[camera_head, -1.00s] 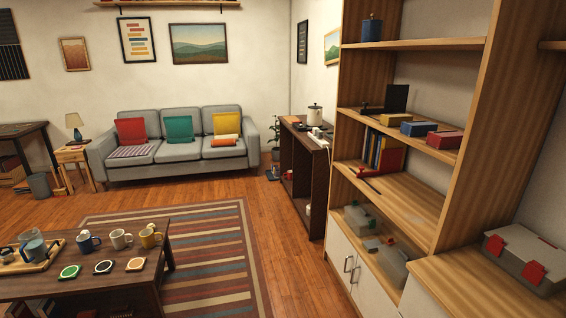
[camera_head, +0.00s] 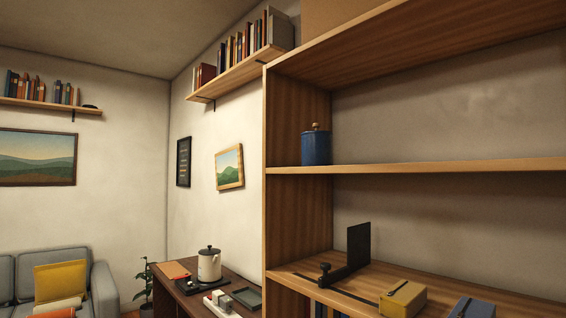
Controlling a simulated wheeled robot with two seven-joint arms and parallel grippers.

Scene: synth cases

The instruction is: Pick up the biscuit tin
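A blue round lidded tin (camera_head: 316,147) with a knob on top stands upright on the upper board of the wooden shelf unit (camera_head: 400,168), close to its left side panel. It looks like the biscuit tin, but I see no label on it. Neither of my grippers is in view.
On the board below are a black bookend-like piece (camera_head: 357,248), a yellow box (camera_head: 403,298) and a blue box (camera_head: 471,307). A kettle (camera_head: 209,264) stands on a dark sideboard (camera_head: 185,299) to the left. The upper board is clear right of the tin.

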